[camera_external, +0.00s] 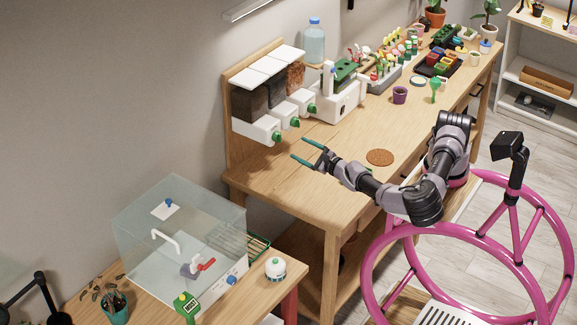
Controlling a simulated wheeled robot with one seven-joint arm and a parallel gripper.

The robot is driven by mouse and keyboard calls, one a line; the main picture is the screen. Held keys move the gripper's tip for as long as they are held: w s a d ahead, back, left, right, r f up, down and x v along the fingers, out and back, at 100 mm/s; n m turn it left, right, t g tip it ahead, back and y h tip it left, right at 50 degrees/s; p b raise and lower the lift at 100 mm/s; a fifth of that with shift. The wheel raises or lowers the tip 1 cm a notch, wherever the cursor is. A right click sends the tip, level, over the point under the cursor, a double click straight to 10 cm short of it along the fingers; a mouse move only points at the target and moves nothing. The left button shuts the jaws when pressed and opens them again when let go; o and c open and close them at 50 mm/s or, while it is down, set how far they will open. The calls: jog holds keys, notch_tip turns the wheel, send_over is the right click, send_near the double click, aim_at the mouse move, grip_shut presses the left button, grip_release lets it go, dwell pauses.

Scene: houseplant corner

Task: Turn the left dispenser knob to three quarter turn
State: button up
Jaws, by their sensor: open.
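A dispenser with three dark-filled bins and white fronts stands against a wooden back panel at the left end of the workbench. Its left dispenser knob (277,137) is green and sits on the leftmost white front (253,129). Its turn angle is too small to read. My gripper (297,147) is open and empty, its two green fingers pointing left toward that knob. The fingertips show just below and right of the knob, apart from it. The middle green knob (295,123) and the right green knob (311,109) show farther back.
A white machine with a green top (343,98) stands right of the dispenser. A purple pot (400,95) and a round cork mat (380,157) are on the workbench (330,135). A clear glass box (150,245) stands on the lower front table. The bench near the gripper is clear.

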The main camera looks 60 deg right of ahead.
aim_at(281, 139)
jog(key=w, duration=0.6)
jog(key=w+d, duration=0.1)
jog(key=w, duration=0.2)
jog(key=shift+w, duration=0.2)
grip_shut()
